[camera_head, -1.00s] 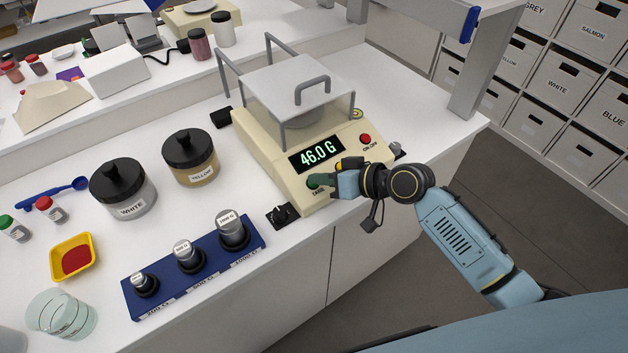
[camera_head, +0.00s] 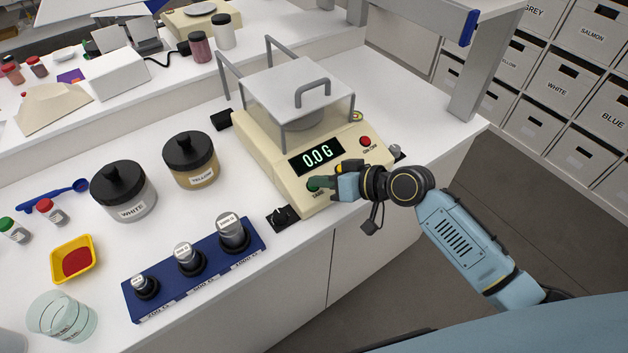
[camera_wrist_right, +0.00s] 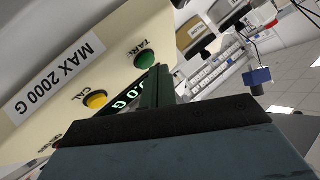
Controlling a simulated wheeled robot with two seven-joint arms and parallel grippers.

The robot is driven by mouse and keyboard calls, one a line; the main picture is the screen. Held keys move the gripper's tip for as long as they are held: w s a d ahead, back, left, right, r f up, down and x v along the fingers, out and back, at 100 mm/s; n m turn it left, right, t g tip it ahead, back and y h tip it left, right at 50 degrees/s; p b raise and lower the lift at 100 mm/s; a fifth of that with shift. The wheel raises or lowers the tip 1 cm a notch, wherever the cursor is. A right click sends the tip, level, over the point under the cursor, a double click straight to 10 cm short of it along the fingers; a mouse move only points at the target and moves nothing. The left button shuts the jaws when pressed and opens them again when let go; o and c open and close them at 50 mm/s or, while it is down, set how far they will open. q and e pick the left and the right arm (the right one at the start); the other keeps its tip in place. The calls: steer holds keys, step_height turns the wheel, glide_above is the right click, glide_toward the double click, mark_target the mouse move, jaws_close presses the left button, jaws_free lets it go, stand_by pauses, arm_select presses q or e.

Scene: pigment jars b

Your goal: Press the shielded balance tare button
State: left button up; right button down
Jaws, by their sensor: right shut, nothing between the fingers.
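The shielded balance (camera_head: 268,135) is a cream box with a clear draft shield (camera_head: 297,85) on top. Its display (camera_head: 317,157) reads 0.0 G. The green tare button (camera_wrist_right: 146,60) shows beside the tip of my right gripper in the wrist view, under the TARE label. In the head view my right gripper (camera_head: 322,184) is shut and empty at the balance's front left corner, with its fingertips over the tare button. The fingertips look to be at or against the button; exact contact is hard to tell. My left gripper is not in view.
A yellow CAL button (camera_wrist_right: 95,99) and a red on/off button (camera_head: 365,141) are on the same panel. A blue weight stand (camera_head: 160,307) holds three weights to the left. White (camera_head: 124,189) and yellow (camera_head: 190,158) jars stand behind it. The bench edge is close in front.

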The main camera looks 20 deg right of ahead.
steer(key=shift+s+r+p, duration=0.15)
steer(key=shift+r+p, duration=0.15)
steer(key=shift+r, duration=0.2)
steer(key=r+p, duration=0.2)
steer(key=s+r+p, duration=0.2)
steer(key=r+p, duration=0.1)
steer(key=shift+d+r+p, duration=0.3)
steer(key=shift+d+p, duration=0.05)
steer(key=shift+d, duration=0.05)
stand_by(0.5)
